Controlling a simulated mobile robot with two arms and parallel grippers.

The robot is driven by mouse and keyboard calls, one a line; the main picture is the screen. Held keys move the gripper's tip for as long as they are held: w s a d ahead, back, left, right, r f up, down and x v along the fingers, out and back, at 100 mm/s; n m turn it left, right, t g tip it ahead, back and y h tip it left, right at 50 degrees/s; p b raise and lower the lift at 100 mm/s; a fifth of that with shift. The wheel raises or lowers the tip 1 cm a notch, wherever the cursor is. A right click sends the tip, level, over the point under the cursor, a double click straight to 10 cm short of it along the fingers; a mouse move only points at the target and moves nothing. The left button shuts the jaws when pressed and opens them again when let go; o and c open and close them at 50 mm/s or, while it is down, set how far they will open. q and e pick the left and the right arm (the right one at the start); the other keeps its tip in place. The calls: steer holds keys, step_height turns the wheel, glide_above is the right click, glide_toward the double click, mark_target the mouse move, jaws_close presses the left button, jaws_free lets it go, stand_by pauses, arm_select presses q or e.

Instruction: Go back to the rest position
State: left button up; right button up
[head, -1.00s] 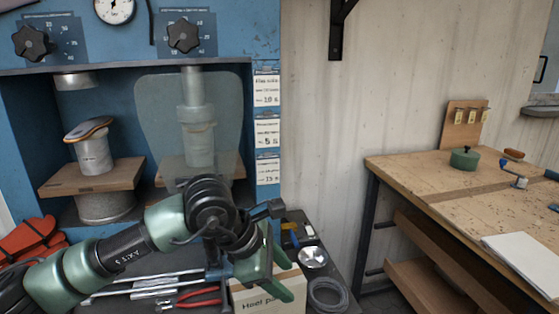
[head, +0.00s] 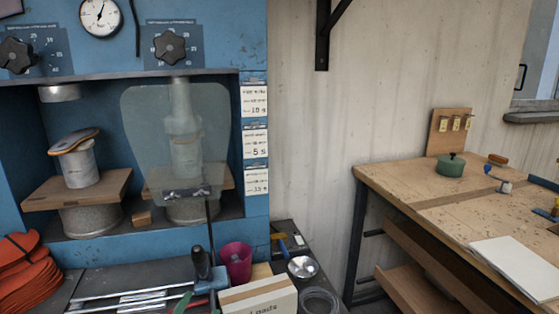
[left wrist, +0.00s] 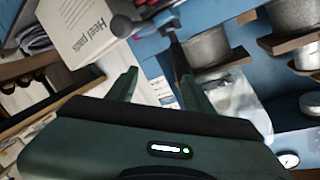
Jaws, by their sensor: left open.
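My left gripper (left wrist: 158,92) shows in the left wrist view with its two green fingers spread apart and nothing held between them. In the head view only small green tips of the left gripper (head: 197,302) show at the bottom edge, in front of the bench tools. The rest of that arm is out of the head view. A box marked "Heel pads" (left wrist: 82,32) is near the gripper in the left wrist view. My right gripper is not in either view.
The blue press (head: 255,215) stands at left, with a sandal sole (head: 73,141) on its left post. A pink cup (head: 236,262), a cardboard box (head: 262,297) and orange soles (head: 25,270) crowd the bench below. A wooden workbench (head: 400,180) stands at right.

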arm_select(q)
steer(key=s+a+f+n+g, duration=0.25)
steer(key=s+f+g, duration=0.45)
steer(key=s+f, duration=0.5)
steer(key=s+a+f+n+g, duration=0.25)
steer(key=s+f+g, duration=0.35)
steer(key=s+f, duration=0.55)
steer(key=s+f+g, duration=0.1)
steer(key=s+f, duration=0.1)
steer(key=f, duration=1)
steer(key=s+f, duration=0.2)
steer(key=f, duration=1.1)
steer(key=s+a+f+g+p, duration=0.1)
steer(key=s+a+f, duration=0.1)
steer(key=s+f, duration=1.2)
steer(key=shift+s+a+y, duration=0.3)
steer(key=shift+s, duration=0.65)
stand_by(0.8)
